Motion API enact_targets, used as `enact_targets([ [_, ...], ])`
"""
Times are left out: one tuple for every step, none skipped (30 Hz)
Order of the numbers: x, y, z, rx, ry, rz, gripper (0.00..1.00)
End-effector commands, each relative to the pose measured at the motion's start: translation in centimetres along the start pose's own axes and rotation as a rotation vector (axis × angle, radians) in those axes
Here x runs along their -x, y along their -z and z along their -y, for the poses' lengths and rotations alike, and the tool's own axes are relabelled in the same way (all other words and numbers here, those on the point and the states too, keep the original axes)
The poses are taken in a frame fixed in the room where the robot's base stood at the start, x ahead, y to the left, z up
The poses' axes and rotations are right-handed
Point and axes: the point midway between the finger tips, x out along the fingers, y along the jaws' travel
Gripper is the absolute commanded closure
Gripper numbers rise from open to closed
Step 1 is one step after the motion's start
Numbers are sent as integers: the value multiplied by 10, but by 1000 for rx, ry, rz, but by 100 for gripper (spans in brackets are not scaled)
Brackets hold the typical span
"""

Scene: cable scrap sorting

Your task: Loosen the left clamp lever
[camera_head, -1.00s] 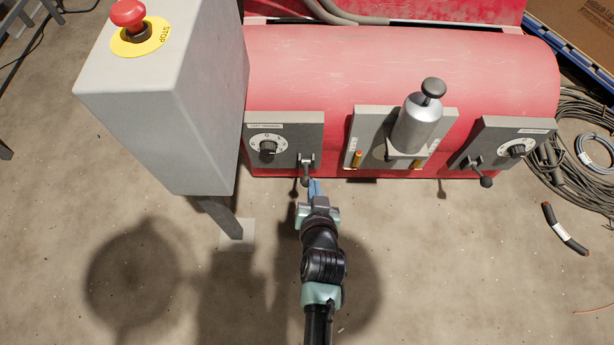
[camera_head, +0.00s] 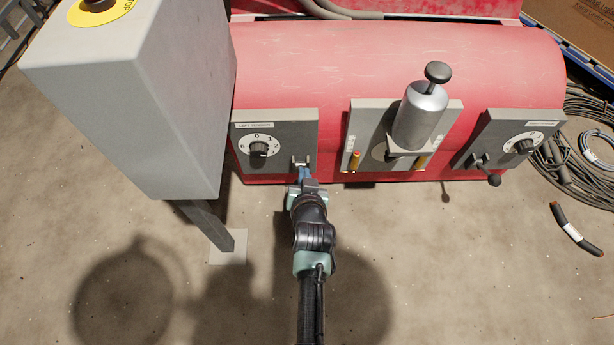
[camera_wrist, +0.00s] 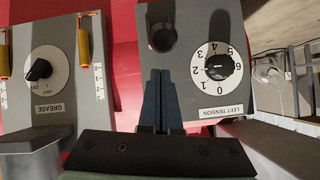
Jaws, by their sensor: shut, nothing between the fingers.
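The left tension panel (camera_head: 290,128) is a grey plate on the red drum, with a numbered dial (camera_head: 258,149). The left clamp lever (camera_head: 300,158) is at the panel's lower right corner, and my gripper hides most of it. In the wrist view, which is upside down, a dark round part of the lever (camera_wrist: 162,37) shows just past my fingertips. My gripper (camera_head: 304,172) is shut and empty, its blue fingers pointing at the lever. I cannot tell whether they touch it. The dial also shows in the wrist view (camera_wrist: 219,67), its pointer hard to read.
A grey box (camera_head: 135,95) on a post stands left of the panel. The middle grease panel (camera_head: 363,115) carries a silver canister (camera_head: 418,115). A right panel (camera_head: 500,130) has its own dial and lever (camera_head: 485,170). A cable piece (camera_head: 575,230) lies on the open floor at right.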

Motion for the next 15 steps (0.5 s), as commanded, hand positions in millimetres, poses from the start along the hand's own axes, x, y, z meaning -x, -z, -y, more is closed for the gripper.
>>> enact_targets([
  [-2, -6, 0, 1, 1, -1, 100],
  [-3, -8, 0, 1, 1, -1, 100],
  [-3, -10, 0, 1, 1, -1, 100],
  [-3, -10, 0, 1, 1, -1, 100],
  [-3, -11, 0, 1, 1, -1, 100],
  [-3, -12, 0, 0, 1, -1, 100],
  [-3, -12, 0, 0, 1, -1, 100],
  [-3, -12, 0, 0, 1, -1, 100],
  [-3, -12, 1, 0, 1, -1, 100],
  [-2, -12, 1, 0, 1, -1, 100],
  [-2, -11, 1, 0, 1, -2, 100],
  [-2, -12, 1, 0, 1, -1, 100],
  [-2, -11, 1, 0, 1, -1, 100],
  [-2, -11, 1, 0, 1, -1, 100],
  [-2, -12, 1, 0, 1, -2, 100],
])
